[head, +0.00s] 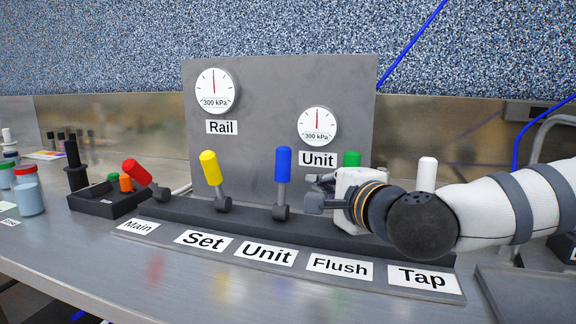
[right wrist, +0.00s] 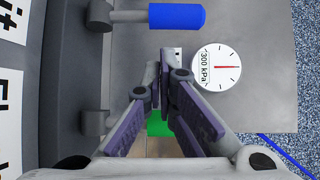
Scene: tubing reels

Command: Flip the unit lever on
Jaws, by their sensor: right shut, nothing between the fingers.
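The unit lever (head: 283,178) has a blue grip and stands about upright above the "Unit" label (head: 266,253). Its blue grip (right wrist: 177,17) lies along the top of the right wrist view. My right gripper (head: 314,192) is just right of the blue lever, with a small gap between them. Its fingers (right wrist: 163,78) are shut and empty in the right wrist view. They pass in front of the green flush lever (head: 351,159), which is mostly hidden in the head view. My left gripper is not in view.
The yellow lever (head: 211,168) leans slightly left, and the red lever (head: 137,173) tilts far left. The white lever (head: 427,174) stands behind my right arm. A grey panel behind carries the Rail gauge (head: 214,91) and Unit gauge (head: 317,126). Jars (head: 28,190) stand at far left.

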